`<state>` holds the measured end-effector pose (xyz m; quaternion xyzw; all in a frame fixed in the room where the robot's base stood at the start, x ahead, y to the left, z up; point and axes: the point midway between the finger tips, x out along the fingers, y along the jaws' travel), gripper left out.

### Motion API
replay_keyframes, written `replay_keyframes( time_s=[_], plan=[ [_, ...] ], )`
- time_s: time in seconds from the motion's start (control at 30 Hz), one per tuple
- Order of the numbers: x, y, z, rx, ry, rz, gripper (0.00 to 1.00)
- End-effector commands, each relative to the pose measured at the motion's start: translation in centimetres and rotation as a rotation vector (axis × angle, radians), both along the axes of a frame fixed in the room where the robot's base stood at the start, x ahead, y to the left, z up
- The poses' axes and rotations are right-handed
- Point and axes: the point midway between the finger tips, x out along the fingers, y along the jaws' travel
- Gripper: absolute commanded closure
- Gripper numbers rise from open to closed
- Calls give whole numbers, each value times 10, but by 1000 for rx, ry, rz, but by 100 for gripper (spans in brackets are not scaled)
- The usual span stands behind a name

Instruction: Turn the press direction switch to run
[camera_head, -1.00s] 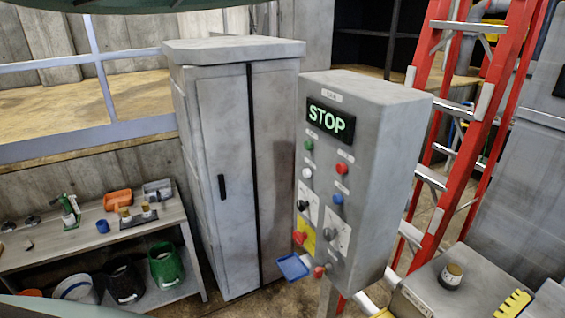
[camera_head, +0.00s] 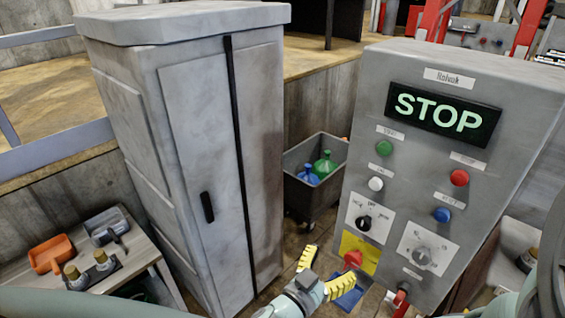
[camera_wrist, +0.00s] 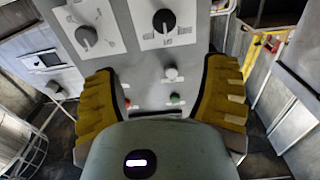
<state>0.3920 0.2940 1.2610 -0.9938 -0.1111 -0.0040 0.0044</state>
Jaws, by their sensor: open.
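The grey control panel (camera_head: 395,160) carries a lit STOP display and two rotary switches on white plates. The left switch (camera_head: 363,222) has a black knob. The right switch (camera_head: 422,257) looks grey here. Both also show in the wrist view, the black-knob one at top centre (camera_wrist: 164,20) and the other at upper left (camera_wrist: 86,36). Their labels are too small to read, so I cannot tell which is the press direction switch. My gripper (camera_head: 325,271) is open and empty, low in front of the panel's left side. Its yellow fingers (camera_wrist: 163,68) stand apart in the wrist view, touching neither knob.
Green (camera_head: 384,148), red (camera_head: 459,177), white (camera_head: 376,183) and blue (camera_head: 442,214) buttons sit above the switches. A red knob on a yellow plate (camera_head: 360,252) is near my fingers. A grey cabinet (camera_head: 205,130) stands left, with a dark bin (camera_head: 317,185) between.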

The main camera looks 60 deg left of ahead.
Motion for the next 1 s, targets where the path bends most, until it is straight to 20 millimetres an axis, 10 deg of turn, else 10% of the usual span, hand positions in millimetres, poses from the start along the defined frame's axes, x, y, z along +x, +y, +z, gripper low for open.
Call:
replay_keyframes(
  time_s=[0.27,1.0],
  plan=[
    [15,8,-1,-9,5,15,26],
    [142,39,-3,-8,7,16,26]
  ],
)
